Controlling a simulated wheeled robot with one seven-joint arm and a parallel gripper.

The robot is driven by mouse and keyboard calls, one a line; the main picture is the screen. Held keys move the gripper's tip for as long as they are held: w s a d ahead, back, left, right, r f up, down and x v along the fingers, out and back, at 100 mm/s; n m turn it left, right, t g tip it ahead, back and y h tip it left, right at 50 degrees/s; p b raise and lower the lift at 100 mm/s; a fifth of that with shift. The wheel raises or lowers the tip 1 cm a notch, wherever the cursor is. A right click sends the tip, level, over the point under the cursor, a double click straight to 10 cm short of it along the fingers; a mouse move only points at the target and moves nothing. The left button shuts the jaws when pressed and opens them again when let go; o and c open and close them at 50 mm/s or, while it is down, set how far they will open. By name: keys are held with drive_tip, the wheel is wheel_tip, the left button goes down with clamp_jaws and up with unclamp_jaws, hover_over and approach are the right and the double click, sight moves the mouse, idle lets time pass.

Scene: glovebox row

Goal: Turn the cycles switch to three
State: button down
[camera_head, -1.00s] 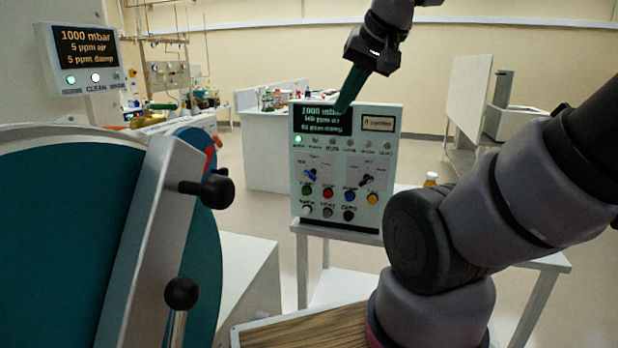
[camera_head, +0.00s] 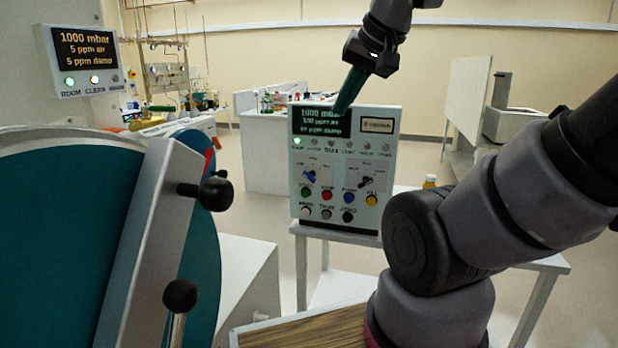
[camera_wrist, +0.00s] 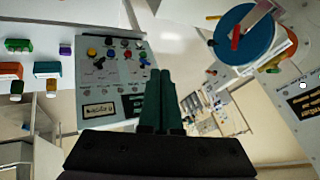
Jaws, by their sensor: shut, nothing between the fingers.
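The control panel (camera_head: 347,165) stands upright on a small white table, with a dark display at its top. Below its row of lamps are two rotary switches: a left one with a blue pointer (camera_head: 309,177) and a right one with a black pointer (camera_head: 366,181). Both pointers look slanted. Their labels are too small to read, so I cannot tell which is cycles. My gripper (camera_head: 342,111) has teal fingers, closed together and empty, and overlaps the top of the panel in the head view. In the wrist view my gripper (camera_wrist: 160,75) appears beside the upside-down panel (camera_wrist: 110,78).
Coloured push buttons, including a red one (camera_head: 327,195), sit just below the switches. A glovebox with a teal round door (camera_head: 70,240) and black knobs fills the left. A small yellowish bottle (camera_head: 430,181) stands right of the panel. A white bench (camera_head: 268,155) is behind.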

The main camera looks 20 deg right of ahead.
drive_tip(key=shift+w, duration=0.1)
idle(0.3)
drive_tip(key=m+g+h, duration=0.2)
drive_tip(key=g, duration=0.1)
hover_over(309, 177)
drive_tip(key=s+d, duration=0.2)
drive_tip(key=d, duration=0.2)
wheel_tip(309, 177, down, 21)
drive_tip(key=shift+r, duration=0.1)
drive_tip(key=shift+w+a+f, duration=0.2)
drive_tip(key=shift+a+f, duration=0.15)
drive_tip(key=shift+f, duration=0.1)
drive_tip(key=shift+w+a+f, duration=0.15)
drive_tip(key=shift+a+f, duration=0.15)
drive_tip(key=shift+f, duration=0.15)
drive_tip(key=shift+w+a+f, duration=0.2)
drive_tip(key=shift+f, duration=0.25)
